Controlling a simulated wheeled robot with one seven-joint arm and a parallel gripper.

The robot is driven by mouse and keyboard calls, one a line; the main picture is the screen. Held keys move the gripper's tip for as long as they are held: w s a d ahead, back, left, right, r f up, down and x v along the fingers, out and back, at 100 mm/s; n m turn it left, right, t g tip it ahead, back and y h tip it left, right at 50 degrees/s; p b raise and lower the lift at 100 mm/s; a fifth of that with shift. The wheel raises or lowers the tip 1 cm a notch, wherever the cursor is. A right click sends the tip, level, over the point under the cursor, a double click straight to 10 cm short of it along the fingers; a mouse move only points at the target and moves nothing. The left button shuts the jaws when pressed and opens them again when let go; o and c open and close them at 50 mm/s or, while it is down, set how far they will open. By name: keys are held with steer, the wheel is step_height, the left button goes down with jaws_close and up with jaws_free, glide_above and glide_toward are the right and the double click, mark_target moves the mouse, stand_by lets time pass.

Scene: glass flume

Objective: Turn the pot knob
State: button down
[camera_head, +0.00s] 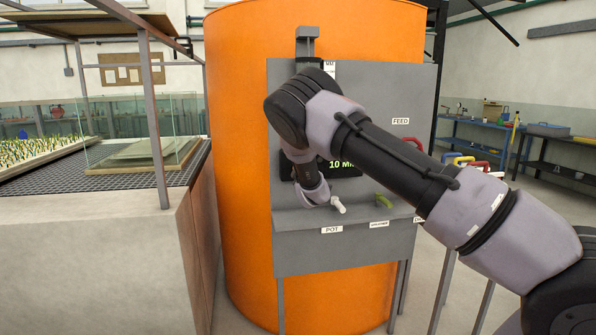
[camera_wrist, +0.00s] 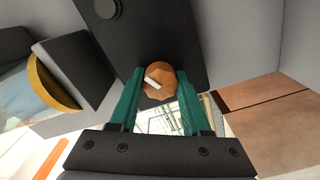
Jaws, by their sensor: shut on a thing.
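In the wrist view an orange scalloped knob (camera_wrist: 155,93) with a white pointer line sits on a dark panel. The pointer is tilted, running from upper left to lower right. My gripper (camera_wrist: 160,78) has its two teal fingers shut on this knob, one on each side. In the head view my arm reaches to the grey control panel (camera_head: 400,100) on the orange tank, and my wrist is at its lower middle. The knob and fingertips are hidden there. A POT label (camera_head: 332,229) is on the panel's lower ledge, below my wrist.
A dark display (camera_head: 345,168) is partly covered by my arm. The orange tank (camera_head: 235,130) rises behind the panel.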

steer(key=shift+m, duration=2.2)
steer(key=shift+c, duration=1.9)
jaws_free()
steer(key=v, duration=1)
steer(key=shift+s, duration=0.4)
steer(key=shift+d, duration=0.1)
